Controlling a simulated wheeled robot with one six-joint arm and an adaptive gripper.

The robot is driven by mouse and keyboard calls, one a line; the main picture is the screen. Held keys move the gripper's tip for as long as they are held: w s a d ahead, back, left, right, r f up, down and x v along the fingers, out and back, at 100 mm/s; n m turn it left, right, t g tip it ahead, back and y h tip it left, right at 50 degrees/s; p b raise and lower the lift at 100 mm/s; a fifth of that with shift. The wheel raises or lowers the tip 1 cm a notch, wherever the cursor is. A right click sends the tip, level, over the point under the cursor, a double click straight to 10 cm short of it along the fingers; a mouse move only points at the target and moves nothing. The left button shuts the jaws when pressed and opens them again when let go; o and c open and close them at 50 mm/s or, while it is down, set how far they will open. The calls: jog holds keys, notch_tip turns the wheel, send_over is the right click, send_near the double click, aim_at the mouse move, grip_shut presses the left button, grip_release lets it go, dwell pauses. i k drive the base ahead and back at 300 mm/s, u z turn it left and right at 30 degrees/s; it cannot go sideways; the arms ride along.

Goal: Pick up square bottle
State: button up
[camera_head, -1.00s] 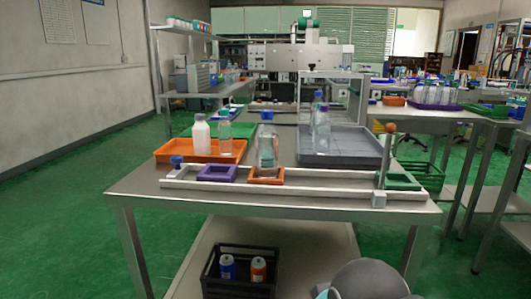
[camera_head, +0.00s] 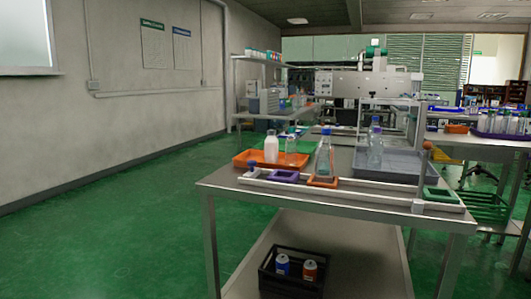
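Several bottles stand on the metal table (camera_head: 235,182); which one is the square bottle I cannot tell for certain at this size. A clear bottle with a blue cap (camera_head: 324,160) stands upright at the orange square frame near the table's front. A white bottle (camera_head: 271,149) and a clear bottle (camera_head: 291,153) stand in the orange tray at the left. Clear bottles (camera_head: 375,152) stand in the grey tray at the right and partly overlap. My gripper is not in view.
A pale rail with a purple frame (camera_head: 284,176), a green frame (camera_head: 441,195) and a post with an orange-brown knob (camera_head: 427,146) lies along the front. A black crate (camera_head: 292,283) with two cans sits on the lower shelf. Green floor at the left is clear.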

aim_at(271, 144)
jog(key=u, duration=0.5)
jog(key=i, duration=0.75)
jog(key=u, duration=0.35)
